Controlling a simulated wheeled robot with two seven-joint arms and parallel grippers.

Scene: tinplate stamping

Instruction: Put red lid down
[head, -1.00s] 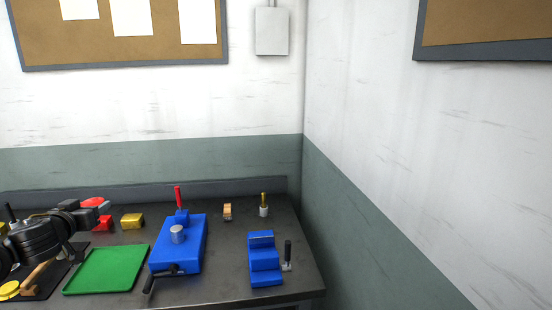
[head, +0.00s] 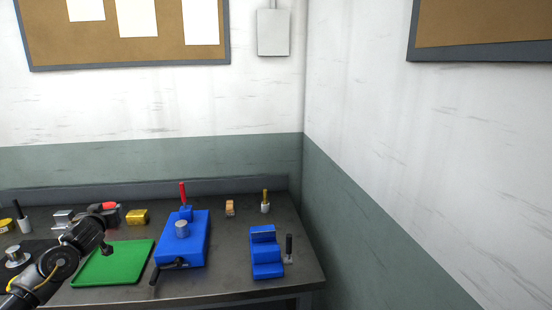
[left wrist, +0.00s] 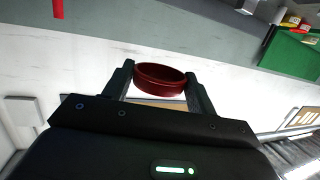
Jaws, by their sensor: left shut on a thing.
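The red lid (left wrist: 160,74) is a round, shallow, dark red piece between the two fingers of my left gripper (left wrist: 159,88) in the left wrist view. The gripper is shut on it, with a finger at each side of the rim. In the head view, a small red shape at the left, apparently the lid (head: 104,206), shows beside my dark left gripper (head: 110,211), up near the back of the table. The gripper hides much of what is behind it. My right gripper is not in view.
A green tray (head: 115,264) lies empty at the left front. A blue press (head: 190,250) with a red handle stands right of it. A gold tin (head: 137,217) and a silver tin (head: 63,216) stand behind. A blue stepped block (head: 265,255) is at the right.

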